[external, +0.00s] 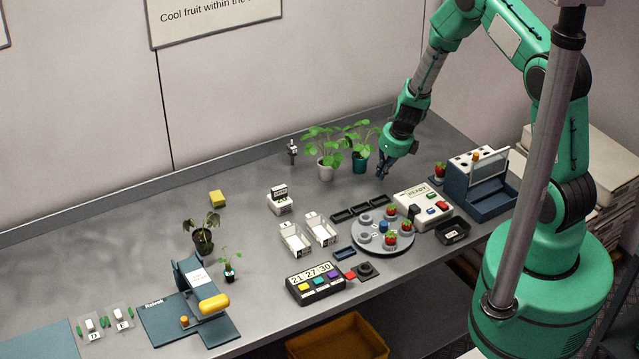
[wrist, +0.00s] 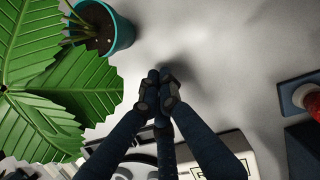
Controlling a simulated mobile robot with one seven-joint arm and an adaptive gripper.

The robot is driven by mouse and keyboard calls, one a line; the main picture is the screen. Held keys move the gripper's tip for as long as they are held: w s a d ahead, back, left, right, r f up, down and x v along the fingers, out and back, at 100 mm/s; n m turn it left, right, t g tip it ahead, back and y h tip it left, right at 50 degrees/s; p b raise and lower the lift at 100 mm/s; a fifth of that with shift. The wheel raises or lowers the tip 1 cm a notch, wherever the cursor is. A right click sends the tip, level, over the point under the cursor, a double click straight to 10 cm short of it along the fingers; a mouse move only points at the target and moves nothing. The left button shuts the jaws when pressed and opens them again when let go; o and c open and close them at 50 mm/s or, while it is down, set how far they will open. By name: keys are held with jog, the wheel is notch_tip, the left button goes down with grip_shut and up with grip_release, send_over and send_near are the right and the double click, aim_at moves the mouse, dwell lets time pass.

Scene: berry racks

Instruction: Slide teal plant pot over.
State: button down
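The teal plant pot (external: 359,165) stands upright at the back of the grey table, with a leafy green plant in it. In the wrist view the teal pot (wrist: 122,32) shows at the upper left, with dark soil inside and big leaves spreading left and down. My gripper (external: 384,172) is just right of the pot in the external view, above the table and apart from the pot. In the wrist view my gripper (wrist: 158,88) has its dark fingertips together with nothing between them.
A pink-white pot (external: 325,171) with a plant stands left of the teal pot. A white READY device (external: 423,207) and a round grey turntable (external: 366,239) lie toward the front. A blue rack (external: 466,192) stands right. Bare table shows right of the teal pot.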

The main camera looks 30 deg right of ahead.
aim_at(368, 165)
jog(key=shift+w+a+p, duration=0.2)
jog(key=shift+w+p, duration=0.1)
jog(key=shift+w, duration=0.35)
jog(key=shift+w+a+p, duration=0.15)
jog(key=shift+w+a, duration=0.05)
jog(key=shift+w, duration=0.45)
jog(key=shift+w+a+p, duration=0.15)
jog(key=shift+w, duration=0.45)
jog(key=shift+w, duration=0.1)
jog(key=shift+w+a+r+p, duration=0.2)
jog(key=shift+w+p, duration=0.5)
jog(key=shift+p, duration=0.4)
jog(key=shift+w+a+f+p, duration=0.15)
jog(key=shift+w+p, duration=0.4)
jog(key=shift+p, duration=0.1)
jog(key=shift+s+f, duration=0.1)
jog(key=shift+s, duration=0.05)
